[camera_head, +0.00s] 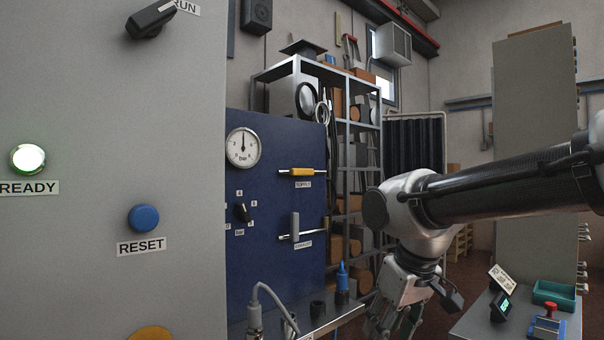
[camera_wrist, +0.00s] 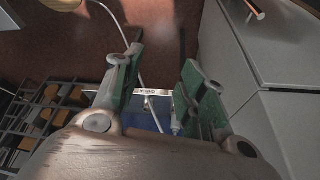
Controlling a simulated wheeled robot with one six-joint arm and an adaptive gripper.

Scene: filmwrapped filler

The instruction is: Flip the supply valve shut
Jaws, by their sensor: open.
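The supply valve (camera_head: 302,171) is on the blue panel (camera_head: 270,268) in the head view. Its yellow handle lies level, in line with its short pipe, above a label reading SUPPLY. My gripper (camera_head: 387,318) hangs low, to the right of the panel and well below the valve, apart from it. In the wrist view my gripper (camera_wrist: 160,62) shows two green-padded fingers spread apart with nothing between them. I cannot make out the supply valve in the wrist view.
A second valve with an upright grey handle (camera_head: 295,227) sits below the supply valve. A gauge (camera_head: 243,147) and a black selector knob (camera_head: 242,212) are to the left. A blue-topped bottle (camera_head: 342,284) and a cable stand on the bench before the panel.

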